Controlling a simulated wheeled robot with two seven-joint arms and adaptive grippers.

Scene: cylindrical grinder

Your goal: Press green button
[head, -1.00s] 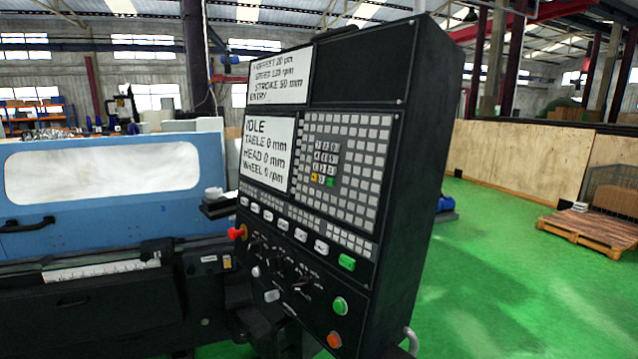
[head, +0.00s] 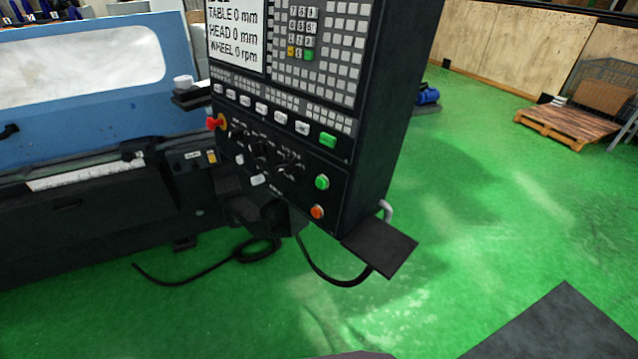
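The black control panel (head: 345,170) stands in the middle of the head view, its face turned to the left. A round green button (head: 322,182) is low on the right of its face, just above a round orange button (head: 317,212). A rectangular green key (head: 328,141) sits higher, at the right end of a row of white keys. A small green key (head: 309,54) is in the keypad. The screen (head: 236,32) reads table 0 mm, head 0 mm, wheel 0 rpm. Neither of my grippers shows in the view.
A red knob (head: 215,123) sticks out at the panel's left edge. A dark flat plate (head: 380,245) juts out below the panel. The blue grinder (head: 85,110) stands at left. A black cable (head: 205,268) lies on the green floor.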

